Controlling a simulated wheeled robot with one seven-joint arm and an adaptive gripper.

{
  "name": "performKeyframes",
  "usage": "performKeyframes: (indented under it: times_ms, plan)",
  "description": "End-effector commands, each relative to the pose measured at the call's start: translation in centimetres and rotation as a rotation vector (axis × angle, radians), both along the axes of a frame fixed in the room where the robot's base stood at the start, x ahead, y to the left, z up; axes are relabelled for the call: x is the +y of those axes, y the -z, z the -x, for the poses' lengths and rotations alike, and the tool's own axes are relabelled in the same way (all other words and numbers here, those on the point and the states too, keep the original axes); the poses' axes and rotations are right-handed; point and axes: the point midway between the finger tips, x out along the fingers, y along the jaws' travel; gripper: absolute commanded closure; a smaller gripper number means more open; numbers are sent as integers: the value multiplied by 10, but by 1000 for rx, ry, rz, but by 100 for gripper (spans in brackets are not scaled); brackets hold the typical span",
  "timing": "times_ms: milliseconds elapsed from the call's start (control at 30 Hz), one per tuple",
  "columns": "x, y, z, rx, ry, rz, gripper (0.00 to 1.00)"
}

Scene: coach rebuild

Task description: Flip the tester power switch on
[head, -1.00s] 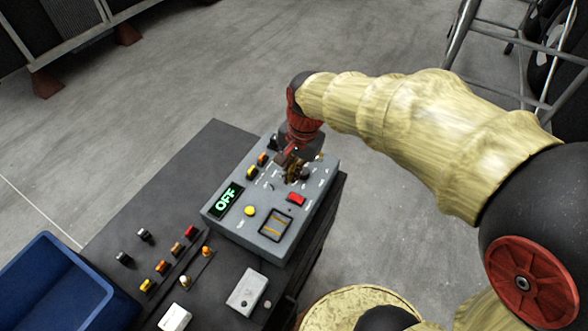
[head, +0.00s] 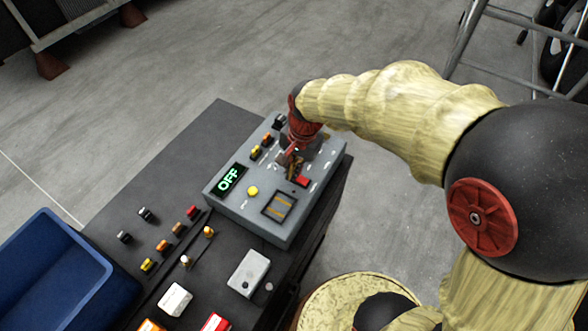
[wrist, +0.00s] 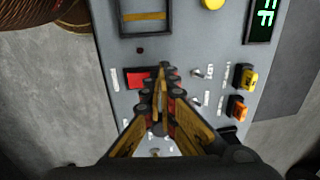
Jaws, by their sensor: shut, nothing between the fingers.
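The tester is a grey box (head: 232,207) on a dark cart top, and its green display (head: 230,179) reads OFF. A red rocker (head: 302,181) sits on its panel; in the wrist view the red rocker (wrist: 138,78) is just left of my fingertips, partly hidden by them. Small silver toggles (wrist: 200,73) stand to the right of the fingers. I cannot tell which control is the power switch. My gripper (head: 292,174) is shut and empty, pointing down over the panel beside the rocker. Whether the fingertips (wrist: 160,72) touch the panel or rocker is unclear.
A yellow round button (head: 252,191) and a dark window with yellow bars (head: 279,206) are on the tester's panel. Yellow and orange connectors (wrist: 243,90) stand on it. A blue bin (head: 50,275) and several loose plugs lie on the cart to the left. A metal ladder (head: 480,40) is behind.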

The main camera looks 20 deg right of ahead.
Motion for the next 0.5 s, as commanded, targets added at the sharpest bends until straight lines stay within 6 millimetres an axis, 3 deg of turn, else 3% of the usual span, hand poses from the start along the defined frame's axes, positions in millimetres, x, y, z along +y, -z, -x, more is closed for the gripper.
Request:
performKeyframes:
  times_ms: [500]
  plan:
    - [3, 8, -3, 69, 0, 66, 100]
